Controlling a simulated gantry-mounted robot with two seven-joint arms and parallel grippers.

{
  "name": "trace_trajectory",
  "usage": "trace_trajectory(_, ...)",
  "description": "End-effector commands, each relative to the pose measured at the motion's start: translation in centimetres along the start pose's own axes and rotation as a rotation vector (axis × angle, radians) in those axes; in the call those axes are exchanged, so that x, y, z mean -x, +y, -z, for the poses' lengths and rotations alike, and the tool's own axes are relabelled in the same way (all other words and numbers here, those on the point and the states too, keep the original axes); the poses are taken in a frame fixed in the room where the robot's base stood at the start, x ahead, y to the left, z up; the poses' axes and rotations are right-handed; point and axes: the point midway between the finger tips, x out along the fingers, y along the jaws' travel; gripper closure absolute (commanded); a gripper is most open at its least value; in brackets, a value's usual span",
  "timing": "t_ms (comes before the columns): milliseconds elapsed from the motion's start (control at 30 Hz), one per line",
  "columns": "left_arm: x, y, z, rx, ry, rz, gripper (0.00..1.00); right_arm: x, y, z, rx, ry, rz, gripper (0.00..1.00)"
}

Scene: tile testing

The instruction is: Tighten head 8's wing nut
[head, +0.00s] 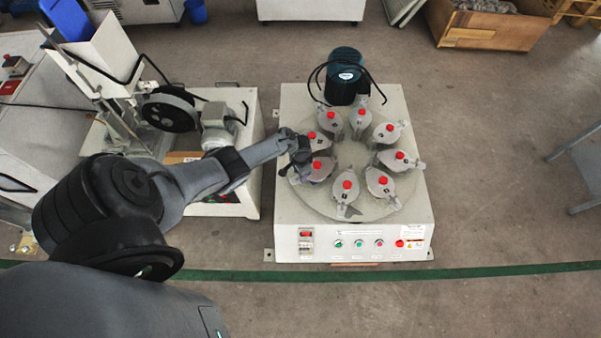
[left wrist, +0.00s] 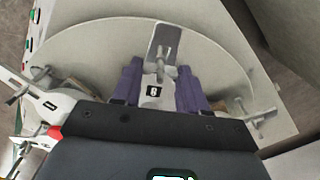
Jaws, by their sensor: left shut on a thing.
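The tile tester has a round turntable (head: 333,212) with several grey clamp heads, each with a red cap. My left gripper (head: 291,172) comes in from the left and sits low at the turntable's left edge, by one head (head: 320,168). In the left wrist view, my gripper's two purple fingers (left wrist: 158,78) stand on either side of a metal wing nut (left wrist: 159,68), and I am shut on it. A black number plate (left wrist: 153,91) shows between the fingers; its digit is small and looks like 8 or 6. My right gripper is not in view.
A blue-green motor (head: 345,76) with black cables stands behind the turntable. Neighbouring heads (head: 347,187) are close to my gripper. The white base (head: 290,240) has switches on its front. Another machine (head: 250,180) stands at the left.

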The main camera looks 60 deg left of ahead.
Motion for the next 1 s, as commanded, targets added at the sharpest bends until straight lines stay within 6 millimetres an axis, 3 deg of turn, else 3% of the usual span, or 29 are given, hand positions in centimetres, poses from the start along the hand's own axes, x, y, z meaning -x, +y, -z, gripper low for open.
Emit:
trace_trajectory(600,-0.05,0.01,-0.06,-0.043,-0.001,0.0,0.88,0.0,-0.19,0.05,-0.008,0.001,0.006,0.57)
trace_trajectory(633,-0.05,0.01,-0.06,-0.043,-0.001,0.0,0.53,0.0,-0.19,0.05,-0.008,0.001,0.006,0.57)
trace_trajectory(700,-0.05,0.01,-0.05,-0.043,-0.001,0.0,0.42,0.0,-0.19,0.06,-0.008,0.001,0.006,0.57)
trace_trajectory(767,-0.04,0.01,-0.05,-0.043,-0.001,0.0,0.33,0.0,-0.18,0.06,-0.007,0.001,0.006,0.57)
trace_trajectory(1000,-0.02,0.01,-0.02,-0.041,0.0,0.0,0.32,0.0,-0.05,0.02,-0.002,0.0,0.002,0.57)
